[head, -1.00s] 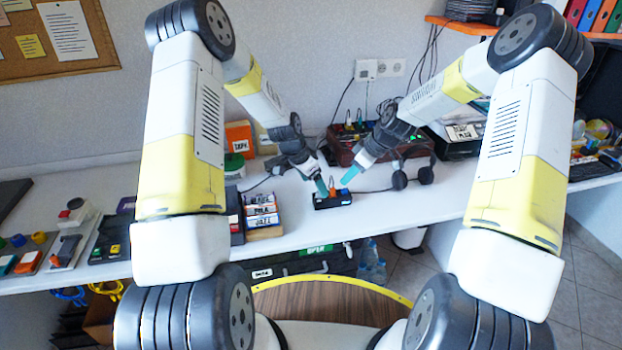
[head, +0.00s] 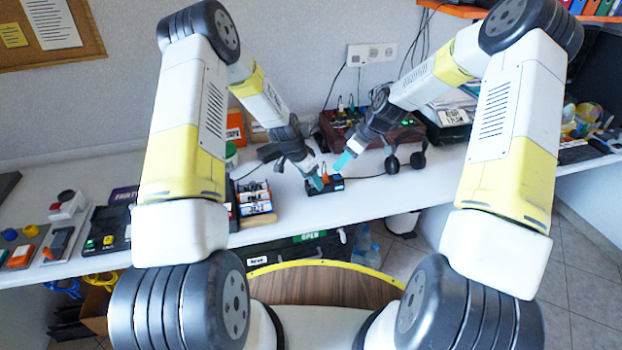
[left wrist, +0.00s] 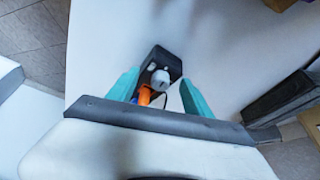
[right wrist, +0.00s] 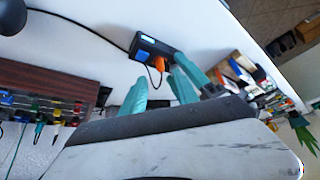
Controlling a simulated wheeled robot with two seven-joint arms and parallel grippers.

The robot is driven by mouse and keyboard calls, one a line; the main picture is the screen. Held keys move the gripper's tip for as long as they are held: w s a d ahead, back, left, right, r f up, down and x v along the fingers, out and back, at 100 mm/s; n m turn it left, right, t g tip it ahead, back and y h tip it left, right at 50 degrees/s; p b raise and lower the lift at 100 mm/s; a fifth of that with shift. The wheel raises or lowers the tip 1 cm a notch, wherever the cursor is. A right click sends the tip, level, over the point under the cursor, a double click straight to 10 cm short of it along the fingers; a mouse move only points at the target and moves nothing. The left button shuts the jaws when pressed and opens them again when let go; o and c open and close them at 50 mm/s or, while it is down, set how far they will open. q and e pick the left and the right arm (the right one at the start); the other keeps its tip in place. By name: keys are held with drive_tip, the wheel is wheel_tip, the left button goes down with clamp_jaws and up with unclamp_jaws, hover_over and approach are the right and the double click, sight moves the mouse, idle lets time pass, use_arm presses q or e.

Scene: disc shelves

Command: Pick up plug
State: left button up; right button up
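A small black socket box (head: 325,187) lies on the white counter, with an orange plug (head: 325,170) standing in it. The right wrist view shows the orange plug (right wrist: 160,63) with a thin dark cord. In the left wrist view, a white rounded piece (left wrist: 160,78) sits on the black box (left wrist: 160,62), with orange (left wrist: 145,95) below it. My left gripper (left wrist: 158,92) is open, its teal fingers either side of the box and plug; contact cannot be told. My right gripper (right wrist: 158,96) is open and empty, just above and right of the box in the head view.
A dark red-brown unit (head: 345,130) with plugs and cords stands behind, headphones (head: 405,163) beside it. A rack of labelled cases (head: 256,200) is left of the box. A dark cable runs right from the box. The counter right of the box is mostly clear.

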use_arm(q)
drive_tip(key=c, duration=0.5)
drive_tip(key=shift+o, duration=0.2)
drive_tip(key=shift+f, duration=0.1)
use_arm(e)
drive_tip(key=shift+o, duration=0.5)
